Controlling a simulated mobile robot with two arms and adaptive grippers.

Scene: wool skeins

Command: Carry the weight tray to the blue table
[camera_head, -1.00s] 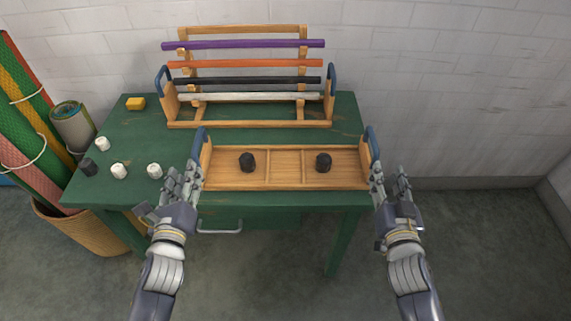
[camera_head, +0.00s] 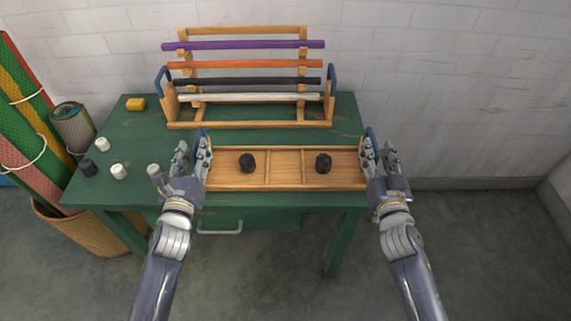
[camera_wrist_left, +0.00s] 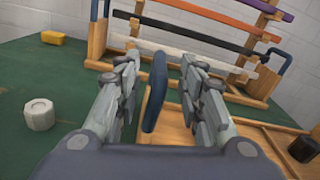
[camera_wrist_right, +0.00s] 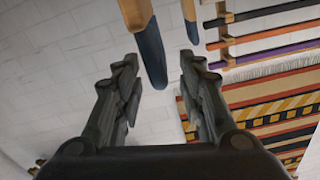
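The weight tray (camera_head: 285,183) is a long wooden tray on the green table, with a blue handle at each end and two black weights inside. My left gripper (camera_head: 191,152) is open at its left end; in the left wrist view the left handle (camera_wrist_left: 155,92) stands between the spread fingers. My right gripper (camera_head: 379,155) is open at the right end; in the right wrist view a blue handle (camera_wrist_right: 151,55) shows between and beyond the fingertips. The fingers partly hide both handles in the head view. I cannot make out a blue table.
The green table (camera_head: 140,140) also bears a wooden rack (camera_head: 250,124) with coloured rods behind the tray, a yellow block (camera_head: 136,104), and white and black weights at left. A basket (camera_head: 85,228) with rolled mats stands left. Floor at right is clear.

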